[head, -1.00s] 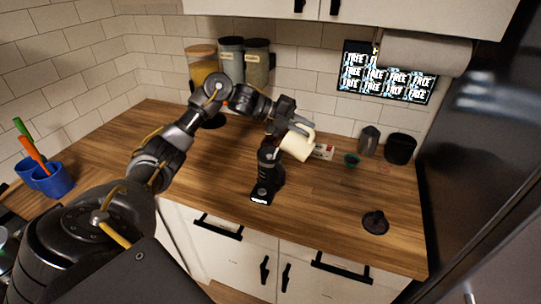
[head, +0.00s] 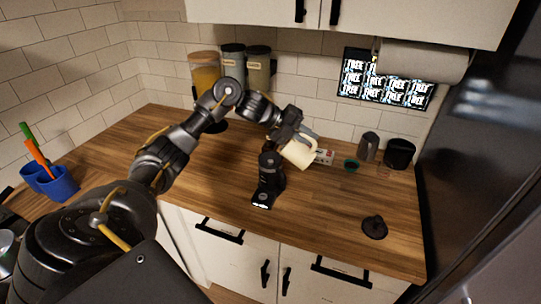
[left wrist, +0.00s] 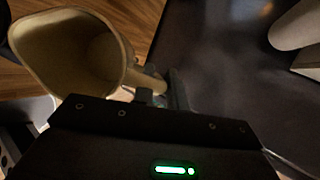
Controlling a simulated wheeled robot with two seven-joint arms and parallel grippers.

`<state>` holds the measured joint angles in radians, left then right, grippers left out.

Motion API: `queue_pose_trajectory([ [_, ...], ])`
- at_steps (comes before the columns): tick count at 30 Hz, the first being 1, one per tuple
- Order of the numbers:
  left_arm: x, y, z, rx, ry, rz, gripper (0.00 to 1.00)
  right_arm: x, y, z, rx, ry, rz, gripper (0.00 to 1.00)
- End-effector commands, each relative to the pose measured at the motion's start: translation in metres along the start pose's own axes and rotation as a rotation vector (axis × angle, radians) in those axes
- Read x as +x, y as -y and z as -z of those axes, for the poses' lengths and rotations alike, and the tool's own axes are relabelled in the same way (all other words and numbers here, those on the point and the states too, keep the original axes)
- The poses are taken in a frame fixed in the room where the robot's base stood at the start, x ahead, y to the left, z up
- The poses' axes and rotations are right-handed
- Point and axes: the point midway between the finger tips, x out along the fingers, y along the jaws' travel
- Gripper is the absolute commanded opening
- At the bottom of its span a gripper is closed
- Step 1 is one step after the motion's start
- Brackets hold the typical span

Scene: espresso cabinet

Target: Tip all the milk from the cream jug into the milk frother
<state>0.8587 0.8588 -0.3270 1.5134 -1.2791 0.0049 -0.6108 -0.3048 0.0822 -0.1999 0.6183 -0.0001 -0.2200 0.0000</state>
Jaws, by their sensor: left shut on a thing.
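The cream jug (head: 298,154) is cream-coloured and tilted. My left gripper (head: 305,133) is shut on its handle and holds it up beside the top of the black milk frother (head: 270,180). The frother stands upright on the wooden counter, with a lit white strip on its base. In the left wrist view the open mouth of the jug (left wrist: 75,50) faces the camera. Its inside is shaded, and I cannot tell whether milk is left. The frother's opening is not clear to see. My right gripper is not in view.
A black lid-like disc with a knob (head: 374,227) lies on the counter at right. A small green cup (head: 351,165), a grey container (head: 368,146) and a black container (head: 399,153) stand at the back right. Canisters (head: 232,66) stand at the back wall. The front counter is mostly clear.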

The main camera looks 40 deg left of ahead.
Motion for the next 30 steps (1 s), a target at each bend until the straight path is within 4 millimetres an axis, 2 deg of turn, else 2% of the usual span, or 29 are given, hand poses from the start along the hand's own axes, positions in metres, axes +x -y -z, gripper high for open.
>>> queue_pose_trajectory([
  [6, 0.01, 0.004, 0.005, 0.047, 0.021, -0.099, 0.0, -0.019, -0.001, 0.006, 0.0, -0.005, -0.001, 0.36],
  [15, 0.049, -0.011, 0.018, 0.164, 0.078, -0.375, 0.0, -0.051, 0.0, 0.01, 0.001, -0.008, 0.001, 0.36],
  [23, 0.086, -0.021, 0.031, 0.243, 0.119, -0.564, 0.0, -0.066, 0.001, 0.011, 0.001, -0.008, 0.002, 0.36],
  [30, 0.118, -0.035, 0.041, 0.319, 0.159, -0.745, 0.0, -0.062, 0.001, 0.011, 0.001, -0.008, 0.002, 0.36],
])
